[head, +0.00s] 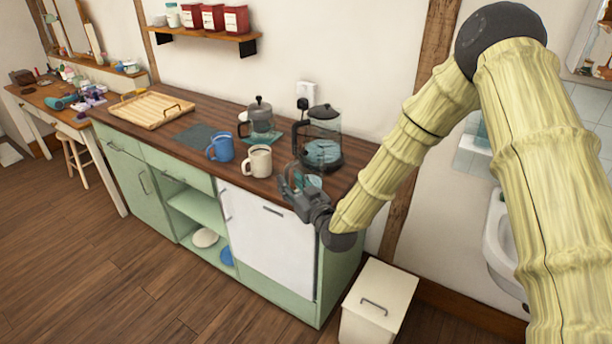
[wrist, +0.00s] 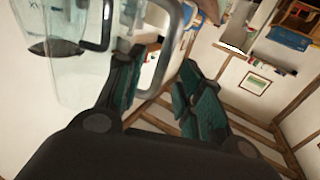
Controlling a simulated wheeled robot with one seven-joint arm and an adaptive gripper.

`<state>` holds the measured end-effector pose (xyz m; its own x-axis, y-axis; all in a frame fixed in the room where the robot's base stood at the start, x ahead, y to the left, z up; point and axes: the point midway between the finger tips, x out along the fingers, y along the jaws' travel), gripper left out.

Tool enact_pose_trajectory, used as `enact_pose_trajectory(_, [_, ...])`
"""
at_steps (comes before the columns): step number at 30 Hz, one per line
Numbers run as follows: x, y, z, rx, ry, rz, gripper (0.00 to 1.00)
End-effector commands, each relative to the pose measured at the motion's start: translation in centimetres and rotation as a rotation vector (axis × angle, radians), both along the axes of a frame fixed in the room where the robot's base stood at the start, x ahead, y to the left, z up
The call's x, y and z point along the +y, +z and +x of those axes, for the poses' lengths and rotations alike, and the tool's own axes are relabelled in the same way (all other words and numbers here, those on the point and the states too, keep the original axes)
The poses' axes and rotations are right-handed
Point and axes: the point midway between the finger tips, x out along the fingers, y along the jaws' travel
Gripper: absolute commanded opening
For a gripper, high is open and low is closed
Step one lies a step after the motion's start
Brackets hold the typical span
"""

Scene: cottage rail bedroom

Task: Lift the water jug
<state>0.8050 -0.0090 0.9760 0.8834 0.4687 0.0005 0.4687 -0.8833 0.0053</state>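The water jug (head: 313,180) is clear glass and stands near the front right of the wooden counter, partly hidden by my gripper (head: 291,184). In the wrist view, its clear looped handle (wrist: 177,40) lies just ahead of my gripper (wrist: 163,66). The two fingers are spread apart, one on each side of the handle's outer bar, with a visible gap. The left finger overlaps the handle opening; contact cannot be told.
A glass kettle (head: 322,137) stands close behind the jug. A cream mug (head: 257,161), a blue mug (head: 220,148) and a glass press pot (head: 260,122) stand to the left. A wooden tray (head: 150,109) is farther left. A cream bin (head: 377,303) stands on the floor.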

Motion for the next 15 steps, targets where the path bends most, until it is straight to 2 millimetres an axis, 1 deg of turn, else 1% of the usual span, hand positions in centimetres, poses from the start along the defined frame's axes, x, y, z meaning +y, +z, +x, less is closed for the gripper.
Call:
enact_pose_trajectory(1, [0.3,0.3,0.6,0.0,0.0,0.001,0.37])
enact_pose_trajectory(3, [0.7,0.2,1.4,0.0,0.0,0.001,0.37])
enact_pose_trajectory(6, [1.1,0.1,2.2,0.0,0.0,0.001,0.37])
enact_pose_trajectory(10, [1.4,0.0,2.6,0.0,0.0,0.001,0.37])
enact_pose_trajectory(15, [1.4,0.0,2.6,0.0,0.0,0.001,0.37])
